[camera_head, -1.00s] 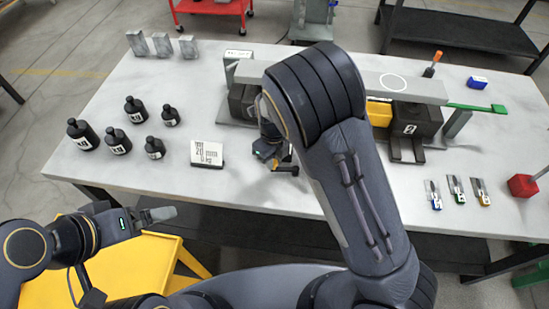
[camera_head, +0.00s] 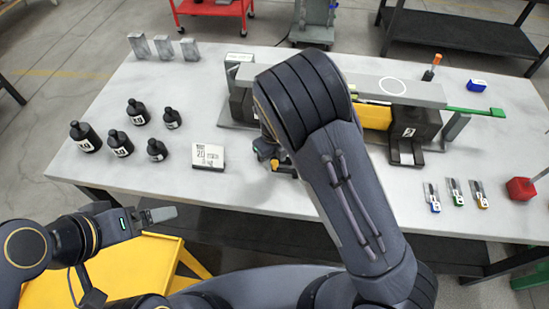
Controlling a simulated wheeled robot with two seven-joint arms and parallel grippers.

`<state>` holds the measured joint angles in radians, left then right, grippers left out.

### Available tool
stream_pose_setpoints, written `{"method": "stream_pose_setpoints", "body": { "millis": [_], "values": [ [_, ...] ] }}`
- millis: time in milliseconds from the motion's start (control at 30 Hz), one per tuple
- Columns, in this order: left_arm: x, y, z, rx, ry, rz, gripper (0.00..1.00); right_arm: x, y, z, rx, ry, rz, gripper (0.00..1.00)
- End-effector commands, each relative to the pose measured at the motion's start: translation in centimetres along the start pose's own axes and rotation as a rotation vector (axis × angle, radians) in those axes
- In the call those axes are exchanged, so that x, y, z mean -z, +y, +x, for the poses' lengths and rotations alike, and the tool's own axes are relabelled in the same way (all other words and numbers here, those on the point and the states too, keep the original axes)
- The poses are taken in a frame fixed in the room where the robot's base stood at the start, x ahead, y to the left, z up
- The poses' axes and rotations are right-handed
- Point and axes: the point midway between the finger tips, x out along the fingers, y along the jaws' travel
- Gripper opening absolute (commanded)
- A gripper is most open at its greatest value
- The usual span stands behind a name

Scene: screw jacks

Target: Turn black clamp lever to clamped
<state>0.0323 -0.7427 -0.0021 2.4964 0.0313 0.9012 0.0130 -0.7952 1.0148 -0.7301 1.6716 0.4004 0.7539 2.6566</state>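I cannot clearly make out a black clamp lever; my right arm covers much of the black clamping fixture (camera_head: 408,132) under the long grey beam (camera_head: 415,92). My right gripper (camera_head: 276,166) points down over the table at the fixture's front left. Its fingertips are small and partly hidden by the arm, with a bit of orange showing there. I cannot tell whether it is open or touches anything. My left gripper (camera_head: 160,213) is off the table's front edge, away from the fixture. Its fingers overlap in one grey shape, and no object shows in it.
Several black bottle-shaped weights (camera_head: 121,143) stand at left beside a white label block (camera_head: 208,157). Grey blocks (camera_head: 164,47) stand at back left. A yellow cart (camera_head: 130,265) stands below.

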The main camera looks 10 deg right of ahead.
Motion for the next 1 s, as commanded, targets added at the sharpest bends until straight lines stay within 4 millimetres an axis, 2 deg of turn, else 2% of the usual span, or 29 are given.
{"method": "stream_pose_setpoints", "body": {
  "millis": [367,733,833,1000],
  "values": [
    [0.0,0.0,0.0,0.0,0.0,0.0,1.0,0.1,0.1,-0.4,-0.001,0.002,-0.003,0.43],
    [-0.1,-0.1,0.3,0.0,0.0,0.0,1.0,0.0,0.1,-6.2,0.0,-0.001,-0.003,0.43],
    [-0.2,-0.1,0.3,0.0,0.0,0.0,1.0,0.0,0.0,-7.2,0.0,0.0,-0.002,0.43],
    [-0.2,-0.1,0.3,0.0,0.0,0.0,1.0,0.1,0.0,-7.8,0.0,0.003,-0.001,0.43]
  ]
}}
